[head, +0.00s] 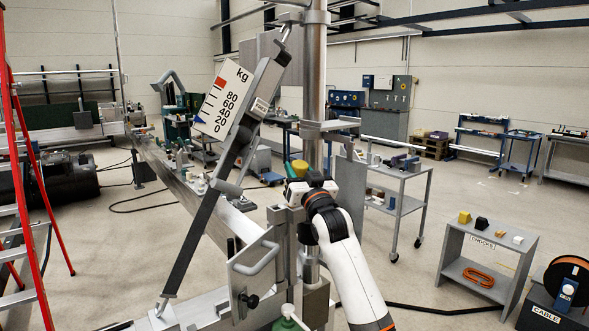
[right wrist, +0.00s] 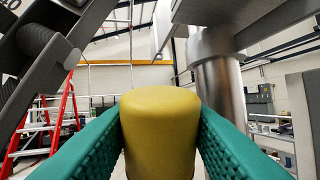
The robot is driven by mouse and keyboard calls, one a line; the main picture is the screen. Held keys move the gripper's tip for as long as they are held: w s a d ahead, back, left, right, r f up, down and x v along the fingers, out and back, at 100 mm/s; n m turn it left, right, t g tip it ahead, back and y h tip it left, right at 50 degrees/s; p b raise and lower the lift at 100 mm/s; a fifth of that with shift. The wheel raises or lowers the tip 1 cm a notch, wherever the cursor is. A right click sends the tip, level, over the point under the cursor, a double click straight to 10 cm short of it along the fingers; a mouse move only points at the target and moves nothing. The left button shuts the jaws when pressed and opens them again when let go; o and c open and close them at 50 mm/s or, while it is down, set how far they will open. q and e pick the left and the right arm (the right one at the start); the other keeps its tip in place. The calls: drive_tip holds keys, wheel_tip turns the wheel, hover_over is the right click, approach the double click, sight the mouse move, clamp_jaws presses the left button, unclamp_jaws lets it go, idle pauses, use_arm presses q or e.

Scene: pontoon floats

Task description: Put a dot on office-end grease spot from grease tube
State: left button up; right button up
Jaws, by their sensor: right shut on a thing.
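My right gripper (head: 296,174) is in the middle of the head view, beside the upright steel post (head: 314,90). Its green fingers are shut on a yellow, round-ended cylinder (right wrist: 160,130), which I take to be the grease tube. In the head view only a small part of the yellow tube (head: 301,168) shows above the gripper. The right wrist view shows it clamped between both finger pads, with the post behind it to the right. I cannot make out a grease spot in either view. My left gripper is not in view.
A tilted bar with a kg scale plate (head: 222,100) stands left of the gripper. A grey bracket with a handle (head: 256,265) is below it. A red ladder (head: 28,180) is at far left. A trolley (head: 399,195) and chocks table (head: 487,250) are right, with open floor between.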

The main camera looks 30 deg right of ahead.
drive_tip(key=s, duration=0.3)
drive_tip(key=shift+s+d, duration=0.15)
drive_tip(key=shift+s, duration=0.25)
wheel_tip(320, 180, up, 6)
drive_tip(key=p, duration=0.5)
idle(0.3)
